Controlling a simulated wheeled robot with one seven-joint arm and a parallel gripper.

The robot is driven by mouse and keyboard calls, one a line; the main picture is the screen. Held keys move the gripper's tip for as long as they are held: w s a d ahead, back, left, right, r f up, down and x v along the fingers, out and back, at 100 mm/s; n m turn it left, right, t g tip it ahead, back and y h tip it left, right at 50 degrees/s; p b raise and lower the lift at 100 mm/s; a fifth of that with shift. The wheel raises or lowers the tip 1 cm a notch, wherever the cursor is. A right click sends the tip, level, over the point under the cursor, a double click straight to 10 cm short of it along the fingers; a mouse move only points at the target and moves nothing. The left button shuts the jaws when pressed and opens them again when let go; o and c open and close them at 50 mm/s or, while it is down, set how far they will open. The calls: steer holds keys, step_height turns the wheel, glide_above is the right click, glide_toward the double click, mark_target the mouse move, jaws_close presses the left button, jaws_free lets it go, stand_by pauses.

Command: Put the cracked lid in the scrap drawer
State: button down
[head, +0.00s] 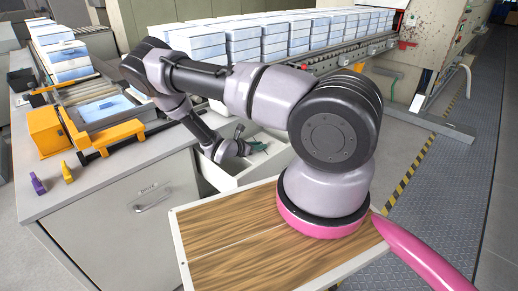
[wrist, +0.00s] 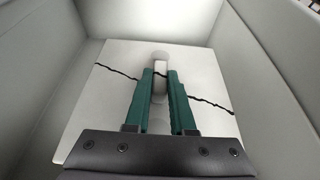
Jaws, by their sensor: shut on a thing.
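The cracked lid (wrist: 100,95) is a pale square plate with a dark jagged crack across it and a raised grip at its middle. In the wrist view my gripper (wrist: 160,78) has its green fingers closed on that grip. The lid lies within the pale walls of an open drawer (wrist: 265,50); I cannot tell whether it touches the bottom. In the head view the open drawer (head: 232,181) is between the counter and my wooden-topped base. My gripper (head: 257,147) reaches into it, and the lid is hidden there.
The grey counter (head: 110,182) at left carries a yellow-framed fixture (head: 48,130), a purple clip (head: 38,184) and a yellow clip (head: 67,172). A closed cabinet front with a handle (head: 152,200) is below. Stacked white-blue boxes (head: 275,38) line a conveyor behind. Floor is free at right.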

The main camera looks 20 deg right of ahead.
steer(key=shift+s+a+f, duration=0.15)
steer(key=shift+f, duration=0.35)
steer(key=shift+f, duration=0.5)
steer(key=shift+f, duration=0.1)
steer(key=c, duration=0.8)
jaws_free()
steer(key=shift+s+f, duration=0.1)
steer(key=shift+s, duration=0.05)
steer(key=shift+o, duration=0.2)
